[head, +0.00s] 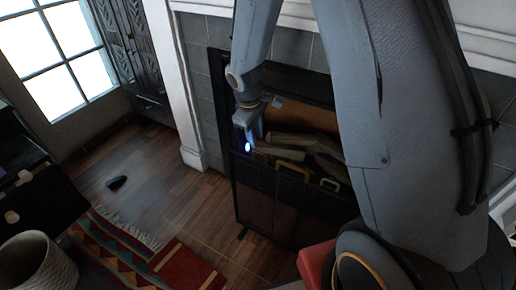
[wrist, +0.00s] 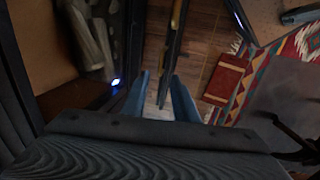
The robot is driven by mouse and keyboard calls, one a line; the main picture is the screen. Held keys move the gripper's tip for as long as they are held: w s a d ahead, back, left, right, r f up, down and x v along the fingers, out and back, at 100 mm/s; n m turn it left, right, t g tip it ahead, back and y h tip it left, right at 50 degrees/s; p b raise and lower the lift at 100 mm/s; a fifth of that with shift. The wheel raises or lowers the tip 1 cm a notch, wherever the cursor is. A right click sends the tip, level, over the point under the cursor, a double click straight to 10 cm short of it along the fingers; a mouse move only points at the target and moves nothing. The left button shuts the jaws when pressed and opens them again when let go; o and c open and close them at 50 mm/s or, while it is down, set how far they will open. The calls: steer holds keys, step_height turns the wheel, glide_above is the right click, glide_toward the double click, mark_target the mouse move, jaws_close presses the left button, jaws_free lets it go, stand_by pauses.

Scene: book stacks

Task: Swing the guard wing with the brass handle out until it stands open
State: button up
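The black fire guard (head: 262,205) stands upright in front of the fireplace. A brass handle (head: 293,168) shows at its top edge, with a pale silvery handle (head: 330,184) to its right. I cannot tell from the head view how far the wing stands from the hearth. My gripper (head: 250,142) is over the guard's left part, left of the brass handle and apart from it. In the wrist view my gripper (wrist: 160,98) has its two blue fingers apart. The guard's thin top edge (wrist: 172,55) runs down between or below them; contact cannot be told.
Logs (head: 300,143) lie in the fireplace behind the guard. A small bright blue-white light (head: 248,147) shows by my fingers. Wooden floor (head: 180,205) before the guard is clear.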

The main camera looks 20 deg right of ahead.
mark_target(258, 152)
steer(key=f, duration=0.4)
steer(key=d+f, duration=0.1)
steer(key=f, duration=0.1)
steer(key=shift+w+f, duration=0.2)
steer(key=shift+w, duration=0.2)
jaws_close()
stand_by(1.0)
